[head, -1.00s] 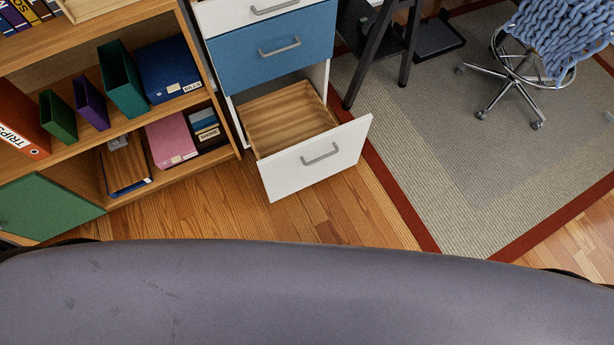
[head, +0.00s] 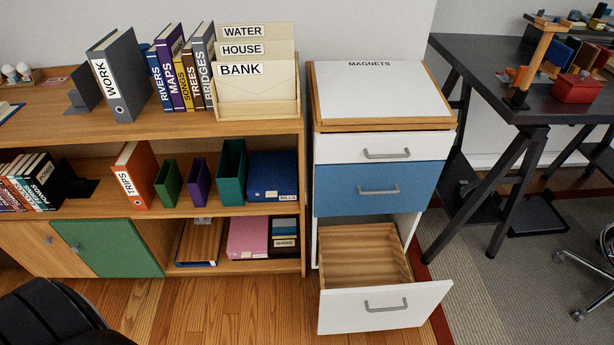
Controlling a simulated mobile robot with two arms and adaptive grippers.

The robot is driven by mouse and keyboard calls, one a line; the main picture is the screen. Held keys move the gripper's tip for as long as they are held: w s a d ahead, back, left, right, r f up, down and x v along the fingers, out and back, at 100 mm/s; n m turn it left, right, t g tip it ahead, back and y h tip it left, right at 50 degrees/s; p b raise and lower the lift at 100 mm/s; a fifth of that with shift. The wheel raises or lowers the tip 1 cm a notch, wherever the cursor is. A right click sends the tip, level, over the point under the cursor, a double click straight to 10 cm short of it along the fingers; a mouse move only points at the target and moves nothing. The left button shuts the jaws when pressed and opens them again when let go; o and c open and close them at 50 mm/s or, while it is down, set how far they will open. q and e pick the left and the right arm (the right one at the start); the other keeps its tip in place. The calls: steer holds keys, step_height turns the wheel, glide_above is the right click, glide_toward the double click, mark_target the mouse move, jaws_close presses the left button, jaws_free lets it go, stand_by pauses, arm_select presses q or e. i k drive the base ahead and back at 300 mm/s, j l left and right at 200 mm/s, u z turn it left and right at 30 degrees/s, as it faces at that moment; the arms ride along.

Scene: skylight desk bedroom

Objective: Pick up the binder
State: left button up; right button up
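A grey binder labelled WORK (head: 116,76) stands slightly tilted on top of the wooden shelf unit, beside a dark grey bookend (head: 84,90). An orange binder labelled TRIPS (head: 134,177) stands on the middle shelf, leaning a little. The frames do not show which binder the task means. Neither of my grippers is in view.
The shelf unit (head: 190,124) also holds books, a file box marked BANK (head: 256,104) and green, purple and teal holders. A white drawer (head: 384,308) stands pulled out and empty, jutting over the floor. A black desk (head: 480,80) stands at right.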

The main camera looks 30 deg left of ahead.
mark_target(116, 60)
steer(key=u, duration=1.85)
steer(key=i+j+z, duration=0.15)
steer(key=z, duration=0.3)
steer(key=j+z, duration=0.45)
steer(key=i+l, duration=0.05)
